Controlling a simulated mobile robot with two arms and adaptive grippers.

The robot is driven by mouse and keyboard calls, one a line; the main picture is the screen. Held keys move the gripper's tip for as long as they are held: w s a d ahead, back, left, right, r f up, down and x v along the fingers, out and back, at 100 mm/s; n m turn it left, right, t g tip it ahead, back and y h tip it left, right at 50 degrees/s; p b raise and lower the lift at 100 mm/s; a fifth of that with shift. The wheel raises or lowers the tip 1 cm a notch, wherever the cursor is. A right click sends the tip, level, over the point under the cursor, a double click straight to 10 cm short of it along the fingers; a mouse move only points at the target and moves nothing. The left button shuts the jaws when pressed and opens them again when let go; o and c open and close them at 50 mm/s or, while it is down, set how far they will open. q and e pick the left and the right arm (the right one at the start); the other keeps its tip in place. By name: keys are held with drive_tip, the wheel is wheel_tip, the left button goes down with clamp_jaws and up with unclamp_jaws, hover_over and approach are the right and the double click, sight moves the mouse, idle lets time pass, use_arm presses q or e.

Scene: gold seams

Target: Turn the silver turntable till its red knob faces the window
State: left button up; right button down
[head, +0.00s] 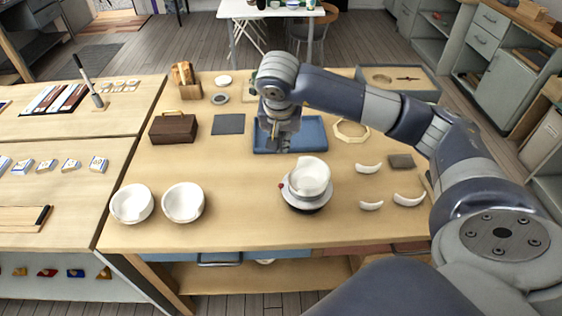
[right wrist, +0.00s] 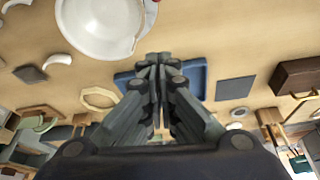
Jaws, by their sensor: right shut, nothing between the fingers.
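The silver turntable (head: 303,204) stands near the front of the wooden table with a white broken bowl (head: 313,174) on it. Its red knob (head: 283,186) shows at the left side of the turntable in the head view. In the right wrist view, the bowl (right wrist: 98,22) fills the top left and hides most of the turntable. My right gripper (head: 283,151) is shut and empty, above the table just behind and left of the turntable, apart from it. Its fingers (right wrist: 158,60) point toward the top of the wrist view. My left gripper is out of view. No window is visible.
Two white bowls (head: 131,204) (head: 183,202) stand at the front left. Several white shards (head: 370,206) and a dark square block (head: 401,161) lie to the right. A blue tray (head: 312,136) is behind my gripper. A brown box (head: 173,129) stands left. Table between bowls and turntable is clear.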

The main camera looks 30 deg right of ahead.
wheel_tip(320, 180, down, 10)
drive_tip(key=p, duration=0.4)
drive_tip(key=shift+s+a, duration=0.1)
drive_tip(key=shift+s, duration=0.05)
drive_tip(key=shift+f, duration=0.15)
